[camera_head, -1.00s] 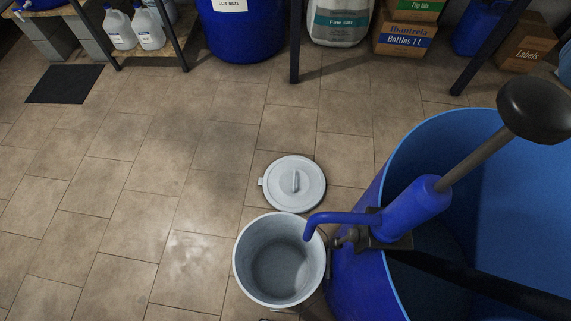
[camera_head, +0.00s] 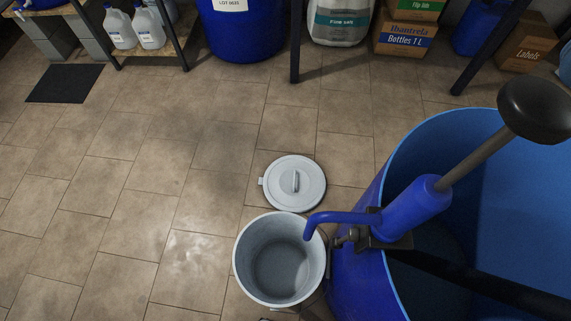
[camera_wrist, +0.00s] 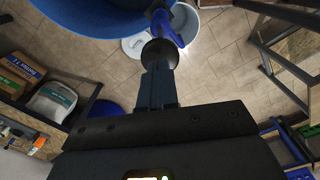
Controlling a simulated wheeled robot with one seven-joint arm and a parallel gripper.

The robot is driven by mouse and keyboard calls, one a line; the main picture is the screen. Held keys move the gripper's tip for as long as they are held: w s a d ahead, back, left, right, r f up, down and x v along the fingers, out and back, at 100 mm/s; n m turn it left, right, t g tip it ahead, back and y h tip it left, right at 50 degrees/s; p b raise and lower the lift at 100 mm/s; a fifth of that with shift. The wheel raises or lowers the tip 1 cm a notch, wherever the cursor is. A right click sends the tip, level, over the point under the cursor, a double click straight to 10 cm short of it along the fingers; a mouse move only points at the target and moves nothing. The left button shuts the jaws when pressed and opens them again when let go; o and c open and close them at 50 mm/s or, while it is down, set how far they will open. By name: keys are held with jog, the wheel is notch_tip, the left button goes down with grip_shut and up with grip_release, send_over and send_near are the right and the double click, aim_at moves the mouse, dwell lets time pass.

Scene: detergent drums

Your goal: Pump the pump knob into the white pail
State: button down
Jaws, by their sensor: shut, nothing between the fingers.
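The black pump knob (camera_head: 536,109) tops a grey rod on the blue hand pump (camera_head: 413,209), which is clamped to the rim of the large open blue drum (camera_head: 352,268). The rod stands well out of the pump body. The pump's curved blue spout ends over the white pail (camera_head: 241,272), which stands open on the floor beside the drum. In the wrist view, my gripper (camera_wrist: 158,72) is shut and empty, with its tips at the dark knob (camera_wrist: 160,52). I cannot tell whether they touch. My gripper does not show in the head view.
The pail's lid (camera_head: 294,183) lies on the tiles behind the pail. Dark rack posts (camera_head: 295,40), jugs (camera_head: 134,27), a sack (camera_head: 339,22) and boxes (camera_head: 404,38) stand at the back. The floor at left is clear apart from a dark mat (camera_head: 65,83).

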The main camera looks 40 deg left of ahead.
aim_at(506, 135)
jog(key=shift+f+b, duration=2.95)
jog(key=shift+f, duration=2.9)
notch_tip(506, 135, up, 12)
jog(key=p, duration=1.1)
jog(key=shift+p, duration=0.35)
jog(key=shift+f, duration=0.15)
jog(key=shift+f, duration=0.1)
jog(key=shift+f+b, duration=3.45)
jog(key=shift+f, duration=2.2)
jog(key=shift+r, duration=0.15)
notch_tip(506, 135, up, 11)
jog(key=p, duration=1.1)
jog(key=shift+r, duration=0.15)
